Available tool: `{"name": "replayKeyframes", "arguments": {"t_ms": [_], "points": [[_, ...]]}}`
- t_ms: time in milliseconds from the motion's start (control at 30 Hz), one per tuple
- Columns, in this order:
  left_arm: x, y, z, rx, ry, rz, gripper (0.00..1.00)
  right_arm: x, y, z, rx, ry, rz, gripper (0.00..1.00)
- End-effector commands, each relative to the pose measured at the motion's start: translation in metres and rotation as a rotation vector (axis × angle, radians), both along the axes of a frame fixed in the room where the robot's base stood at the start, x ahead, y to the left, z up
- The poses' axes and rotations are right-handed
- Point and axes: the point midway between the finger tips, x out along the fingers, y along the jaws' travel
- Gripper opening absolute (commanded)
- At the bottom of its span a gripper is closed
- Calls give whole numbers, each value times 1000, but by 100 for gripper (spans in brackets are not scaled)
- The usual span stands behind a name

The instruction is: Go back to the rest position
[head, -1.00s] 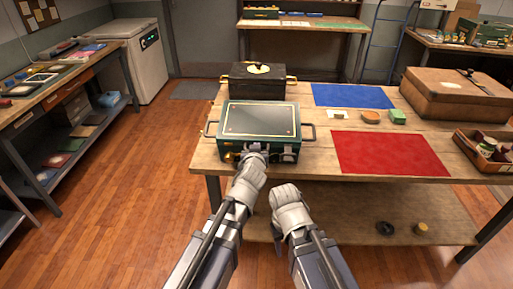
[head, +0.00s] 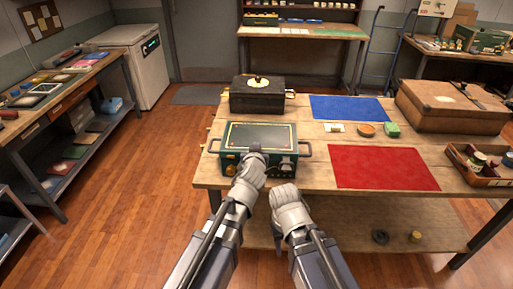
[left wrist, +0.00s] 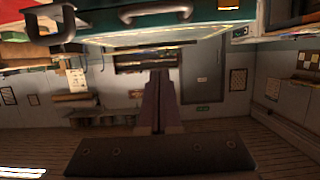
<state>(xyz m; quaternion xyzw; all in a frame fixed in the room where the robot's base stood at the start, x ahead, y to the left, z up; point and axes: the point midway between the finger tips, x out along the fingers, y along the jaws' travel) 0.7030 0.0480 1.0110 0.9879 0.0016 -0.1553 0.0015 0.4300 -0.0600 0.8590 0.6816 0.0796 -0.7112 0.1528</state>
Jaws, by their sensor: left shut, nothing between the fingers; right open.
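My left gripper (head: 256,154) is higher in the head view, in front of the green box (head: 230,162). Its fingers are shut and empty; they show together in the left wrist view (left wrist: 158,102). I cannot tell whether they touch the box. The box has a dark top, a brass-trimmed front and side handles, and its lid looks down. Part of its underside or side and a handle show at the top of the left wrist view (left wrist: 155,10). My right gripper (head: 284,193) is lower, before the table's front edge. It is open, its fingertips mostly hidden by the hand.
The wooden table (head: 315,180) bears a black chest (head: 256,99), a blue mat (head: 350,108), a red mat (head: 383,167), small items, a brown case (head: 455,107) and a tray (head: 480,182). A side bench (head: 50,107) stands left. Floor (head: 130,180) between is clear.

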Motion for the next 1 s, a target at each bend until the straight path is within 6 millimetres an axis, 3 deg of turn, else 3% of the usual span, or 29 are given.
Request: {"name": "replayKeyframes", "arguments": {"t_ms": [33, 167, 467, 567, 767, 1000], "points": [[0, 0, 12, 0, 0, 0, 0, 0, 0, 11, 0, 0, 0, 50], [0, 0, 17, 0, -1, 0, 0, 0, 0, 17, 0, 0, 0, 50], [-1, 0, 15, 2, 4, 2, 0, 0, 0, 16, 0, 0, 0, 50], [-8, 5, 6, 17, 49, 21, 0, 0, 0, 17, 0, 0, 0, 50], [-53, 22, -44, 101, 330, 83, 0, 0, 0, 18, 0, 0, 0, 50], [-146, 27, -104, 210, 779, 31, 0, 0, 0, 20, 0, 0, 0, 50]]}}
